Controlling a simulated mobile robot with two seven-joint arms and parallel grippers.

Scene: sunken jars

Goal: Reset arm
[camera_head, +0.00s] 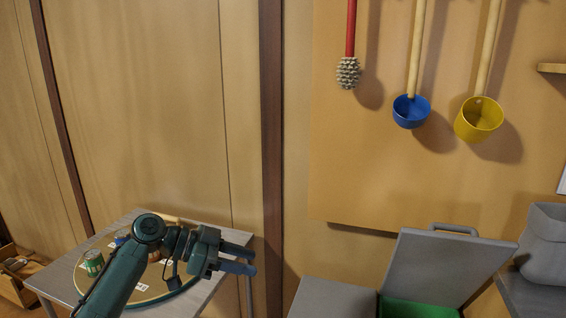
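My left arm comes in from the bottom left and reaches over a grey table. My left gripper (254,261) points right, near the table's right edge. Its two fingers are apart, with nothing seen between them. My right gripper is not in view. A green can (93,262) stands on a round board (151,298) with a greenish rim on the table. My arm hides much of the board and whatever lies behind it.
A red-handled knobbly tool (348,72), a blue ladle (411,111) and a yellow ladle (479,119) hang on a wall panel. A grey bin with a raised lid (447,266) and green inside stands lower right, beside a grey container (546,244). A wooden crate (14,289) is lower left.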

